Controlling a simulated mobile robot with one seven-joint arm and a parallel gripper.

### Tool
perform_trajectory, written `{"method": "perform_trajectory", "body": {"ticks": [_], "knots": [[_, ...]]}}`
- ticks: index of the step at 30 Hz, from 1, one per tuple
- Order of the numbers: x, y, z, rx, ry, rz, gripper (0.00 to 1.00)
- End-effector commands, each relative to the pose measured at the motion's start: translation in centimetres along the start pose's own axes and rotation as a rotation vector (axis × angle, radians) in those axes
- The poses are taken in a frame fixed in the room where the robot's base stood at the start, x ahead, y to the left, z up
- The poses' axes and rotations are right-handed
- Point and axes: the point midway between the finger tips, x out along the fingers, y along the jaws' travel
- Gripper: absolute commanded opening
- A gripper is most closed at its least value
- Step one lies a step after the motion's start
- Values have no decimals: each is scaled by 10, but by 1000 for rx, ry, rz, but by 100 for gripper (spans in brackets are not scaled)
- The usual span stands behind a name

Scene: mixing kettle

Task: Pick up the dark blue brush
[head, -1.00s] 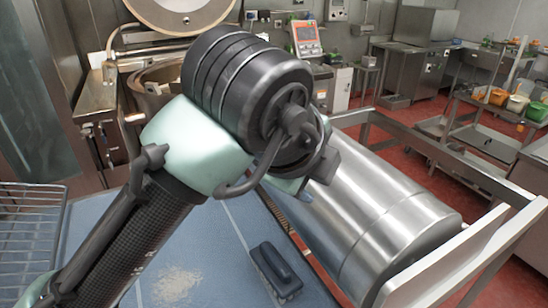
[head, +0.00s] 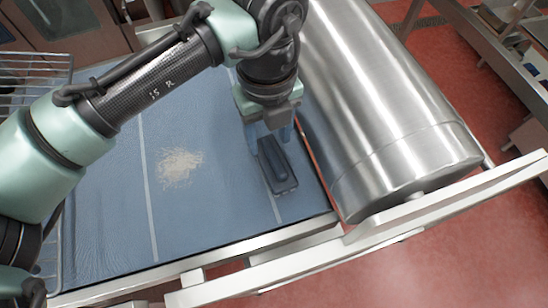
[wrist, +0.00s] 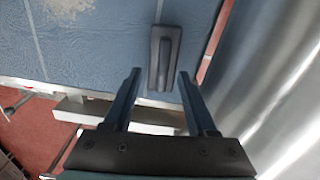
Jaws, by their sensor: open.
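The dark blue brush (head: 277,166) lies on the blue work surface (head: 110,215), near the steel cylinder and the front edge. In the wrist view the brush (wrist: 164,58) lies ahead of my fingertips, roughly in line with the gap between them. My gripper (head: 270,138) is open and empty, at the far end of the brush in the head view. It also shows in the wrist view (wrist: 159,76), with both fingers apart. I cannot tell how high the fingertips are above the surface.
A large steel cylinder (head: 385,110) lies close to the right of the brush. A pale powder patch (head: 179,167) is on the surface to the left. A wire rack (head: 35,65) is at the far left. A metal rail (head: 330,240) runs along the front edge.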

Motion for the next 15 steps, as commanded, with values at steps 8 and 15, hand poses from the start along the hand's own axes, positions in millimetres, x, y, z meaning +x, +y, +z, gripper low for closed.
{"method": "perform_trajectory", "body": {"ticks": [8,15], "knots": [[32,-5,-7,0,3,1,57],[49,-5,-6,0,0,0,57]]}}
